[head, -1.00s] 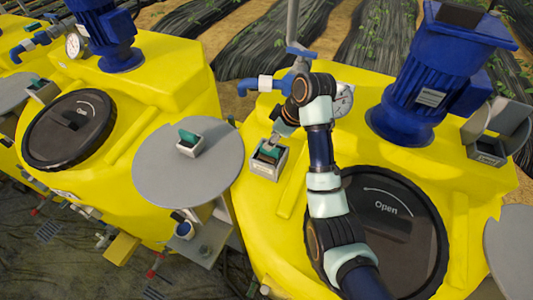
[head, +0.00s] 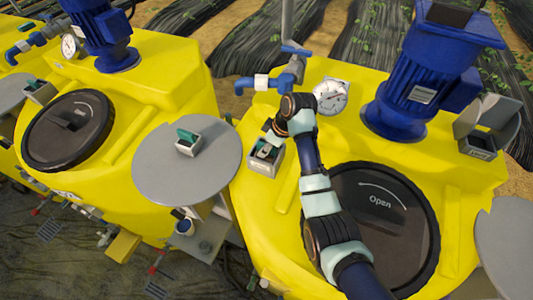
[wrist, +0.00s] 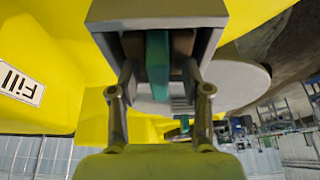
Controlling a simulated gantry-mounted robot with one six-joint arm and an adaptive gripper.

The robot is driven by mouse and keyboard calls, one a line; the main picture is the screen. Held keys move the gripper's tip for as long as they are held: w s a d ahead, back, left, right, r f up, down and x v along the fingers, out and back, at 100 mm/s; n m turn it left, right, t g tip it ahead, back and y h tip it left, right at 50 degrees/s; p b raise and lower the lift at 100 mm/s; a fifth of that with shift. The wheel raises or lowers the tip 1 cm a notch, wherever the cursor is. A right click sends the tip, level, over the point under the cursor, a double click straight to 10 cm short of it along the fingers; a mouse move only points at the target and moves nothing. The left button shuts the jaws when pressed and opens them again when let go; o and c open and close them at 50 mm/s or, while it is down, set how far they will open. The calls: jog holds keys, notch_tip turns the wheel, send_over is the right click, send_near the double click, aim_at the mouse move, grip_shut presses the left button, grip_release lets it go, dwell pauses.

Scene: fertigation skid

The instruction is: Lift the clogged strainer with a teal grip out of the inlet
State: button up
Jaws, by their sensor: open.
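The strainer's teal grip (wrist: 157,62) stands upright in the grey box-shaped inlet (wrist: 205,38), at the top of the wrist view. In the head view the inlet (head: 266,168) sits on the nearer yellow tank, and the gripper hides most of the grip. My gripper (wrist: 158,84) is open, with one finger to each side of the teal grip and a gap on both sides. The fingertips are close to the inlet's edge. In the head view my gripper (head: 270,143) is right above the inlet. The strainer's lower part is hidden inside.
A second teal-gripped piece (head: 187,136) sits in a small box on the round grey plate (head: 160,175) to the left. A gauge (head: 331,97), blue pipe (head: 262,84) and blue motor (head: 418,92) stand near my arm. The black "Open" lid (head: 372,225) lies under it.

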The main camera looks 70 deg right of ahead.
grip_shut()
jog(key=shift+r, duration=0.1)
